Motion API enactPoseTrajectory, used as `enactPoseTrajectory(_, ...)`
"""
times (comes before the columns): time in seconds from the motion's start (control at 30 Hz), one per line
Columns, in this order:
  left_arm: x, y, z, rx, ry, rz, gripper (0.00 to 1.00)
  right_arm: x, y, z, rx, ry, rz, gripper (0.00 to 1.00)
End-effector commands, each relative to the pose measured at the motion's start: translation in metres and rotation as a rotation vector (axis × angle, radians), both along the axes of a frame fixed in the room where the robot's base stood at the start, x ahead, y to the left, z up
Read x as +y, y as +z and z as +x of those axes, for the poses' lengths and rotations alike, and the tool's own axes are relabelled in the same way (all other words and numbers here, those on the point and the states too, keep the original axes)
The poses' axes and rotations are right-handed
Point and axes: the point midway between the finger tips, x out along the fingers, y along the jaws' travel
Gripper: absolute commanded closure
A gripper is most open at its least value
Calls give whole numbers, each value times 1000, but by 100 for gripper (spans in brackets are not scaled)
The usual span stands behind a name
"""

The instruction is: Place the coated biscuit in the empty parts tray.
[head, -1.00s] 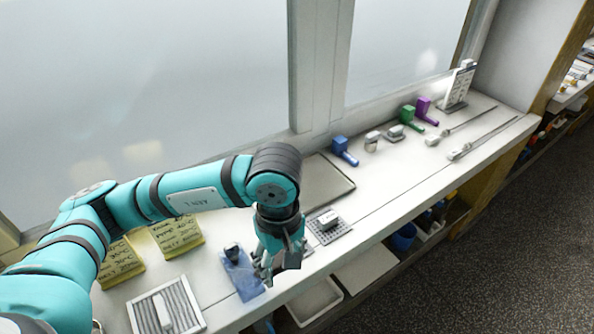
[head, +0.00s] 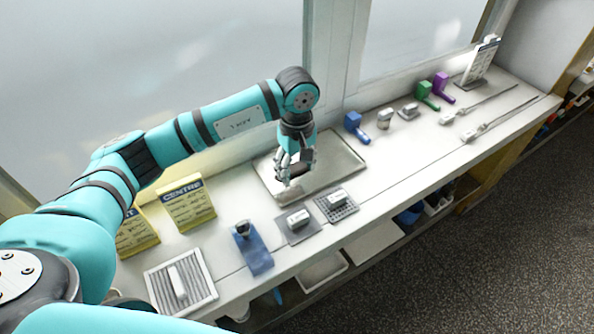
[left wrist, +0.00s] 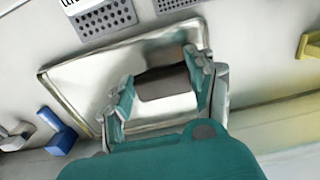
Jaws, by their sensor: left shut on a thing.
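The coated biscuit is a dark brown bar (left wrist: 166,82), and my left gripper (left wrist: 164,88) is shut on it, one finger at each end. In the head view the left gripper (head: 296,172) is over the parts tray (head: 338,164), a shallow metal tray with a raised rim at the back of the bench. The biscuit also shows there as a dark piece (head: 301,168) between the fingers. The tray also shows in the left wrist view (left wrist: 90,72), with nothing lying in its visible part. The gripper hides some of the tray. My right gripper is not in view.
In front of the tray are a perforated plate (head: 349,209) and a grey plate (head: 306,235), each bearing a pale labelled block. A blue mat (head: 258,260), a ribbed rack (head: 205,290) and yellow signs (head: 187,205) are to the left. A blue tool (head: 356,127) is right of the tray.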

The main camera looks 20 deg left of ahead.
Motion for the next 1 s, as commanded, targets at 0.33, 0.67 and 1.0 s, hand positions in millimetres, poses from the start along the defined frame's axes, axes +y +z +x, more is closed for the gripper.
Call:
enactPoseTrajectory(0.33, 1, -29, 3, 4, 0, -1, 61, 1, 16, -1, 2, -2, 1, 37)
enactPoseTrajectory(0.67, 1, -37, 4, 0, 0, 0, 61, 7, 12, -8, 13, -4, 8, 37)
enactPoseTrajectory(1.0, 1, -38, 4, 0, 0, 0, 20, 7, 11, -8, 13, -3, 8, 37)
